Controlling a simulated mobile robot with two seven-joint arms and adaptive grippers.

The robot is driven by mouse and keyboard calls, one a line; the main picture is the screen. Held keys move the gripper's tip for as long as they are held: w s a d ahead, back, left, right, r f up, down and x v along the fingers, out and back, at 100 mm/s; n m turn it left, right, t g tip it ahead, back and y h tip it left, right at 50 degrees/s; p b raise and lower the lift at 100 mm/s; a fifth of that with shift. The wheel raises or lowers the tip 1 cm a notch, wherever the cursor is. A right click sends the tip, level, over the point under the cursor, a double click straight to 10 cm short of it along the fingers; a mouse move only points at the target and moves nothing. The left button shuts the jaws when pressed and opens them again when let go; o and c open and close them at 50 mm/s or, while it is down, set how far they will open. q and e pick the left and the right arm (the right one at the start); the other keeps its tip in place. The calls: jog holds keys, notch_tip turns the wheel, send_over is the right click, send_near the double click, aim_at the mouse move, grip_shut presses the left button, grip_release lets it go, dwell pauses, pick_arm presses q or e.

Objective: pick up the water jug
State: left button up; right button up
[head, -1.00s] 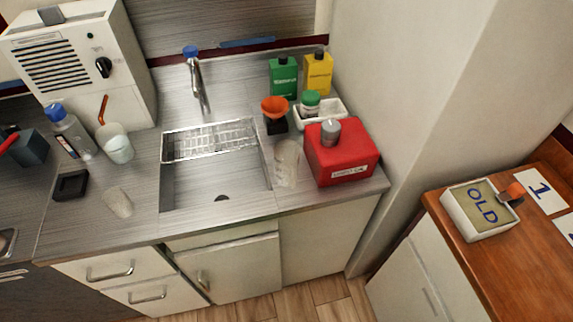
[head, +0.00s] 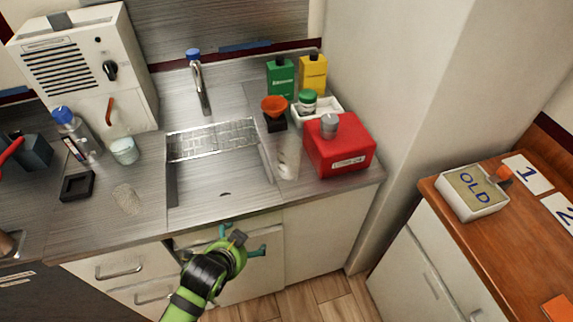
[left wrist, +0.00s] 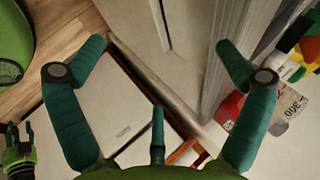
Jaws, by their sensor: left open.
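Several clear vessels stand on the steel counter in the head view, and I cannot tell for sure which is the water jug. A tall translucent vessel (head: 288,158) stands right of the sink, beside the red can. A cloudy cup (head: 124,150) and a clear beaker (head: 127,199) stand left of the sink. My left gripper (head: 243,241) is in front of the cabinet doors below the sink, apart from all of these. In the left wrist view its fingers (left wrist: 163,45) are spread with nothing between them. My right gripper (left wrist: 19,140) is small at the lower left there; its opening is unclear.
The red can (head: 340,148), an orange funnel (head: 274,105) and green (head: 281,78) and yellow (head: 313,72) bottles crowd the right side. A blue-capped bottle (head: 75,132) and a white machine (head: 75,70) stand left. The sink basin (head: 218,185) is empty.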

pick_arm(q)
jog(key=w+d+r+m+t+h, duration=0.2)
jog(key=w+d+r+m+t, duration=0.1)
jog(key=w+d+r+m, duration=0.35)
jog(key=m+t+h, duration=0.2)
jog(key=m, duration=0.6)
send_near(292, 162)
jog(key=p+x, duration=0.1)
jog(key=x, duration=0.4)
jog(key=shift+w+d+p, duration=0.25)
jog(key=shift+w+p, duration=0.1)
jog(key=shift+w+d+f, duration=0.25)
jog(key=shift+w+f, duration=0.1)
jog(key=shift+w, duration=0.25)
pick_arm(e)
jog(key=shift+s+a+r, duration=0.15)
jog(key=shift+r, duration=0.75)
pick_arm(q)
jog(key=shift+s, duration=0.1)
grip_shut()
